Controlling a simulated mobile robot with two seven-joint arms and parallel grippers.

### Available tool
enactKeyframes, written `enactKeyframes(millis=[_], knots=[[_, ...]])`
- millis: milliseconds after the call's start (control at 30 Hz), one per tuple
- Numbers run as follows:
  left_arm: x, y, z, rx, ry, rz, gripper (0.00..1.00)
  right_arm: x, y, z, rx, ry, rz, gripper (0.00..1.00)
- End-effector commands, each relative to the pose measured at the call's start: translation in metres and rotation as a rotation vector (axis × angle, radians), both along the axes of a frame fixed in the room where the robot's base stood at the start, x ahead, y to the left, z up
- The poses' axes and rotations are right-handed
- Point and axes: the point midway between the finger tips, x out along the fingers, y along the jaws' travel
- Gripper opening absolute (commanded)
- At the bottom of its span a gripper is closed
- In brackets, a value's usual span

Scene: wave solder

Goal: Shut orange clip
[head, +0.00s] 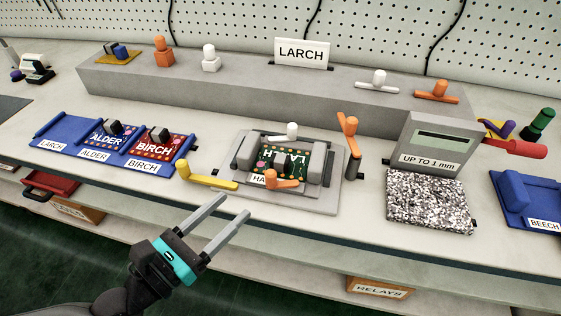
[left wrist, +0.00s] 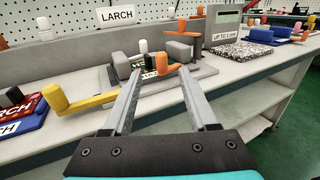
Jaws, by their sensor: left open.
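A grey fixture (head: 240,195) holds a green board (head: 290,160) with a partly hidden label. An orange clip (head: 284,179) lies across its front edge, over the board's label; it also shows in the left wrist view (left wrist: 162,66). Another orange clip (head: 348,124) stands raised on a dark post at the fixture's right. A white clip (head: 291,131) is at the back, and a yellow clip (head: 208,178) points along the left front. My left gripper (head: 234,206) is open and empty in front of the fixture, its fingers pointing toward the front orange clip. My right gripper is not in view.
A grey gauge block (head: 436,140) and speckled pad (head: 428,206) stand to the right. Blue trays (head: 61,129) with boards lie left. A grey ledge (head: 240,95) behind carries more orange and white clips and a LARCH sign (head: 301,53). The bench's front edge is below my gripper.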

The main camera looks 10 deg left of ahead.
Motion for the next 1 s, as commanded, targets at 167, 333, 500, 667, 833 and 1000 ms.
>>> enactKeyframes(millis=[167,333,500,667,833,1000], knots=[[0.008,-0.005,-0.001,0.016,-0.007,-0.008,0.59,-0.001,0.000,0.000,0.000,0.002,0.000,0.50],[0.028,-0.015,0.001,0.011,-0.008,-0.006,0.59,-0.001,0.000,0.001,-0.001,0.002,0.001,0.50],[0.052,-0.027,0.001,0.009,-0.008,-0.005,0.59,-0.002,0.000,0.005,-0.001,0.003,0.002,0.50],[0.075,-0.039,0.002,0.008,-0.007,-0.005,0.59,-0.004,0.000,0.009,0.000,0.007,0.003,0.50],[0.099,-0.051,0.002,0.008,-0.007,-0.005,0.59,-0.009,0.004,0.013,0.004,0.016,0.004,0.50],[0.120,-0.062,0.001,0.009,-0.006,-0.007,0.59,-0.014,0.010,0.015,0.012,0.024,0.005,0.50]])
